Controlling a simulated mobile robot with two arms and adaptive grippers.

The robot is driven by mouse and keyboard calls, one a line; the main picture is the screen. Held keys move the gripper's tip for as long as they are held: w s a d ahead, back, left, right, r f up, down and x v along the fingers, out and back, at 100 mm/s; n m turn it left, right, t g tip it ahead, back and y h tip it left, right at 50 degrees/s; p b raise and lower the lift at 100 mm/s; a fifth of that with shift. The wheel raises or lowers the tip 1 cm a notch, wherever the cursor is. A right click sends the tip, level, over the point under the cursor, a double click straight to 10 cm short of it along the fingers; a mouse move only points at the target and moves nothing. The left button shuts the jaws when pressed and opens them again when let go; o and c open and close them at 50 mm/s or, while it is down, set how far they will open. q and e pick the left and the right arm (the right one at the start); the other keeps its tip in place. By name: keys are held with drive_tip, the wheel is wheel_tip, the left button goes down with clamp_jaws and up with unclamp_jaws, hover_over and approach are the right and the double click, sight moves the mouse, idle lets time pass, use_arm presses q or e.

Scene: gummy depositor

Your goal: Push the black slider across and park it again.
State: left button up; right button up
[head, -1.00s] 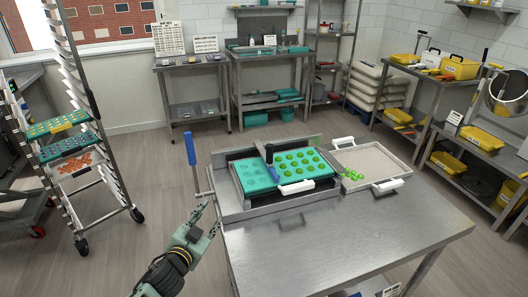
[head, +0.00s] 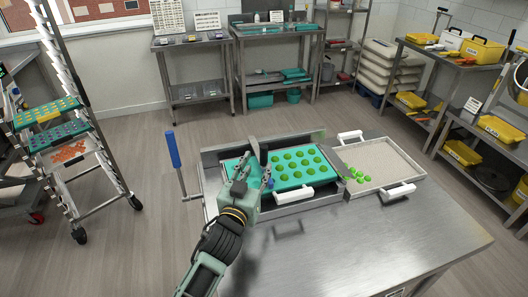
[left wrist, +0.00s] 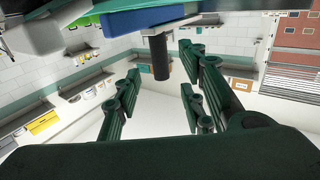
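The black slider (head: 254,147) stands upright at the left part of the teal gummy mould (head: 312,180) in the metal depositor frame. Green gummies fill the mould to the slider's right; my gripper hides much of its left part. My left gripper (head: 243,178) is at the slider's near-left side, in front of it. In the left wrist view the fingers (left wrist: 158,82) are spread, and a black cylindrical knob (left wrist: 160,58) shows in the gap between them, under a blue part (left wrist: 150,18). I cannot tell whether a finger touches it. My right gripper is out of view.
A blue-handled lever (head: 173,149) stands left of the frame. A white-handled tray (head: 385,160) with loose green gummies sits at right. The steel table (head: 370,235) is clear in front. A tray rack (head: 75,110) stands at far left.

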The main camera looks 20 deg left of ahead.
sight(263, 156)
use_arm(q)
drive_tip(key=w, duration=0.4)
drive_tip(key=shift+r+p, duration=0.2)
drive_tip(key=shift+p, duration=0.2)
drive_tip(key=shift+w+f, duration=0.15)
drive_tip(key=shift+w, duration=0.65)
drive_tip(key=c, duration=0.9)
clamp_jaws()
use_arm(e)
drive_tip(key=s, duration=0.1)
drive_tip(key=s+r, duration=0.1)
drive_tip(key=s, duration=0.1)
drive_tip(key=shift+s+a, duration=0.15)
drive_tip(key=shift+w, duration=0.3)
use_arm(q)
drive_tip(key=shift+w+d, duration=0.1)
